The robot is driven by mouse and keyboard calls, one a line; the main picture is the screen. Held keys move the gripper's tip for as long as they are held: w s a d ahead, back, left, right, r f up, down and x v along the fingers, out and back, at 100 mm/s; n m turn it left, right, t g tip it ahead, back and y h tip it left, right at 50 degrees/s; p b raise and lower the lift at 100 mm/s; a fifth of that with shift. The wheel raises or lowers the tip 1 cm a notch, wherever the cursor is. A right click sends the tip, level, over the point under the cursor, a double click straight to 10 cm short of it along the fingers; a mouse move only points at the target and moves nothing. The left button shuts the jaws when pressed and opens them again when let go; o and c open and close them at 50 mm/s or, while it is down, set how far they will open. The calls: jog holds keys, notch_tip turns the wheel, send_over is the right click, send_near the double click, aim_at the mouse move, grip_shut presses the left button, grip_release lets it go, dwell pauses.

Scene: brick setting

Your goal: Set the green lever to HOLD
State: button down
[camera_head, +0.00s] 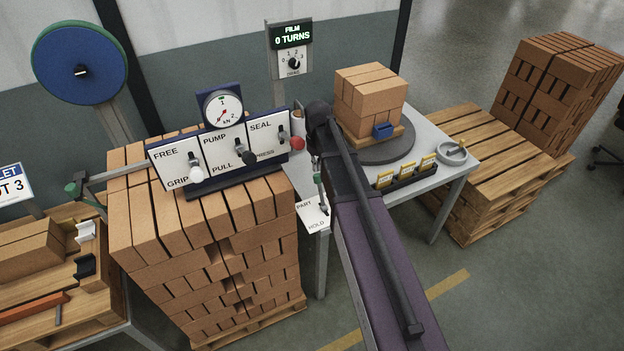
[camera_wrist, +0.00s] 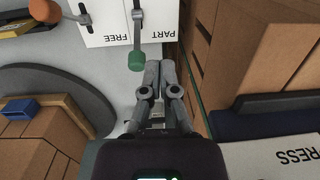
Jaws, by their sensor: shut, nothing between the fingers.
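The green lever (camera_head: 317,180) stands up from a white plate (camera_head: 309,214) at the near left of the grey table. PART and HOLD show on the plate in the head view; my arm covers its right side. In the wrist view the green knob (camera_wrist: 137,61) is just left of my fingertips, and PART and FREE read upside down on the plate (camera_wrist: 110,30). I cannot tell which label the lever is set to. My gripper (camera_wrist: 153,68) is shut and empty, its tips beside the knob; contact is unclear.
A panel (camera_head: 224,152) with several levers sits on stacked bricks left of the table. Right of my arm are a turntable (camera_head: 385,150) with wrapped bricks, a card rack (camera_head: 407,175) and a round dish (camera_head: 453,153). In the wrist view, bricks (camera_wrist: 270,45) stand close on the right.

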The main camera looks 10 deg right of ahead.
aim_at(320, 190)
jog(key=w+f+n+b, duration=0.1)
jog(key=w+f+b, duration=0.1)
jog(key=w, duration=0.5)
jog(key=w+f+n+b, duration=0.1)
jog(key=w+f+b, duration=0.1)
jog(key=w, duration=0.6)
jog(key=shift+a+f+n+g+b, duration=0.3)
jog(key=shift+a+f+b, duration=0.1)
jog(key=shift+f, duration=0.4)
jog(key=shift+f, duration=0.1)
notch_tip(320, 190, down, 10)
jog(key=s+b, duration=0.1)
jog(key=b, duration=0.9)
jog(key=shift+s+d+r+p, duration=0.25)
jog(key=shift+s+r+p, duration=0.1)
jog(key=shift+s, duration=0.2)
jog(key=shift+s+d+r+p, duration=0.2)
jog(key=shift+s+d+r, duration=0.1)
jog(key=shift+s, duration=0.3)
jog(key=shift+s+d+r+p, duration=0.2)
jog(key=shift+s+r+p, duration=0.15)
jog(key=shift+s, duration=0.2)
jog(key=shift+d, duration=0.15)
